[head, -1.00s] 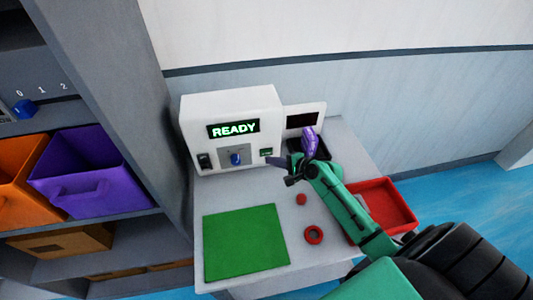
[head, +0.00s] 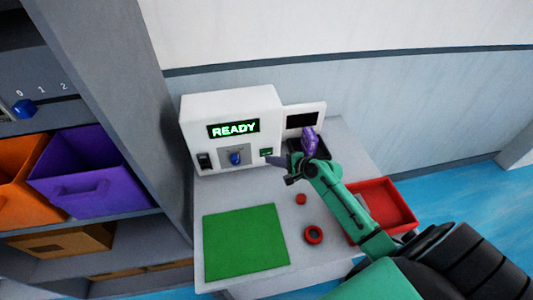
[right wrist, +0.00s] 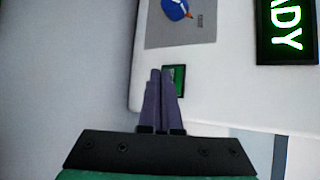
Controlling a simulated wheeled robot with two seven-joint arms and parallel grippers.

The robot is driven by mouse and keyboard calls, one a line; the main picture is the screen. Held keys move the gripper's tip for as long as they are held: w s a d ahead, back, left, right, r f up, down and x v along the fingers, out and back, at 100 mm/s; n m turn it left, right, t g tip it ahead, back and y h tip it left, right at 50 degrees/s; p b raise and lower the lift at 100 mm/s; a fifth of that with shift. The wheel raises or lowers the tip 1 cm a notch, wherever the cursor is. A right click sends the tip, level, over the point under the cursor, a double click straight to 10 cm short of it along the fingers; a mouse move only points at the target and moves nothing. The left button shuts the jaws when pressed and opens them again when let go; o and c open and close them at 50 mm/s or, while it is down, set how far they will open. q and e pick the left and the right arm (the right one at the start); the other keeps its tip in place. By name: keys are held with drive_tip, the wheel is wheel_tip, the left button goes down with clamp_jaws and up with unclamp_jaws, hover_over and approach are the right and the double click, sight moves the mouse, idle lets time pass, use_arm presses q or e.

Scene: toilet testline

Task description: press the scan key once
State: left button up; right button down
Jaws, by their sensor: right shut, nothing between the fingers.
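The scan key is probably the small green key (head: 266,153) on the front of the white machine (head: 230,104), right of a blue knob. In the right wrist view the green key (right wrist: 180,76) sits just beyond and beside my fingertips, partly overlapped by them. My right gripper (head: 245,163) is shut and empty, with its fingers close to the machine's front just below the key. I cannot tell whether the fingertips touch it. The machine's screen (head: 233,128) reads READY in green. My left gripper is not in view.
A purple object (head: 310,140) is at a dark tray behind my right wrist. A green mat (head: 245,242), a red ring (head: 313,235), a small red piece (head: 300,199) and a red tray (head: 390,201) are on the table. Shelves with bins (head: 88,175) stand at left.

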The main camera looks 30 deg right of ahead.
drive_tip(key=shift+w+d, duration=0.1)
drive_tip(key=shift+w, duration=0.2)
drive_tip(key=shift+w, duration=0.35)
idle(0.7)
drive_tip(key=shift+s+r+p, duration=0.1)
drive_tip(key=shift+s+p, duration=0.2)
drive_tip(key=shift+s, duration=0.5)
